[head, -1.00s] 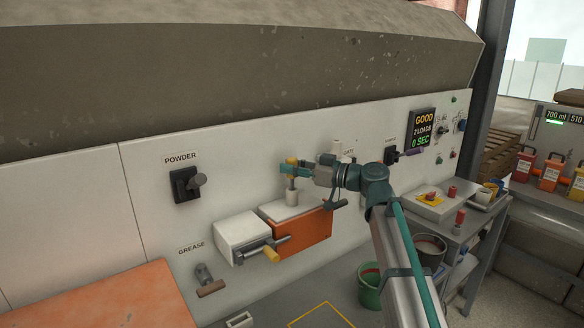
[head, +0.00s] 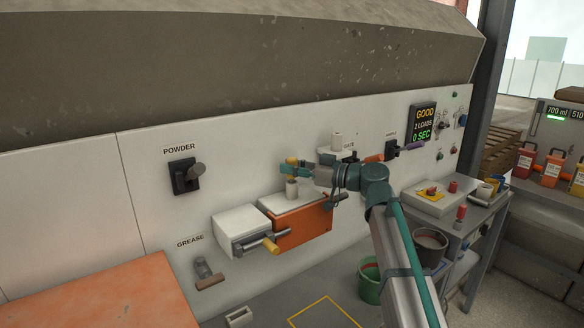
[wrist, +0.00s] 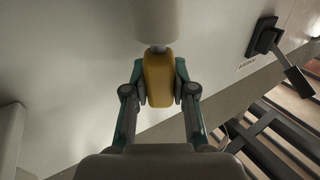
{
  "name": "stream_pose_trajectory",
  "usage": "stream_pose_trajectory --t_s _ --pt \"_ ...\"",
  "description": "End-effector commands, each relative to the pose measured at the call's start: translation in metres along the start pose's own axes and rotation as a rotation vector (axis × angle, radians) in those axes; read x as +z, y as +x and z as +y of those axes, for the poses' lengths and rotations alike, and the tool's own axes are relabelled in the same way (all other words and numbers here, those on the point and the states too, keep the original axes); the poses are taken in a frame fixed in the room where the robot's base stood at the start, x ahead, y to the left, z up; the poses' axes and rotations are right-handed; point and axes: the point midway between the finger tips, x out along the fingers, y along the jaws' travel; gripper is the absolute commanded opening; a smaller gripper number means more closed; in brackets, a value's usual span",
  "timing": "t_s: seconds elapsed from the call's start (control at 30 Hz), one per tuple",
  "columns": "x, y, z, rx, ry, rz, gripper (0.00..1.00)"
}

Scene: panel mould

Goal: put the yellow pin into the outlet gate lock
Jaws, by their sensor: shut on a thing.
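My gripper (head: 297,169) is shut on the yellow pin (head: 291,161), its fingers on both sides of the handle. In the wrist view the gripper (wrist: 160,90) holds the yellow handle (wrist: 158,76) centrally. A short metal stem shows between the handle and a white cylinder (wrist: 156,20), in line with it. In the head view the pin is upright just above a white cylinder (head: 292,188) on top of the orange-fronted box (head: 303,229). This cylinder looks like the lock. I cannot tell how deep the stem sits in it.
A white box (head: 240,230) with a metal rod and yellow handle (head: 270,243) stands left of the orange box. The powder switch (head: 184,176) and grease lever (head: 206,271) are on the wall. A green bucket (head: 369,282) stands below right, near my arm.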

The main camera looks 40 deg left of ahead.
Motion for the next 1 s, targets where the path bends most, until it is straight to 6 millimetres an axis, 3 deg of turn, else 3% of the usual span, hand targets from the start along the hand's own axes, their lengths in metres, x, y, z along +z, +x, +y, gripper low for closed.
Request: stream_pose_trajectory --t_s 0.43,0.47,0.6,1.0 --pt "0.0109 0.0 0.0 0.0 0.0 0.0 0.0" --pt "0.01 0.0 0.0 0.0 0.0 0.001 0.29" --pt "0.0096 0.0 0.0 0.0 0.0 0.0 0.52" --pt "0.0099 -0.0035 0.0 0.001 0.0 0.0 0.55"
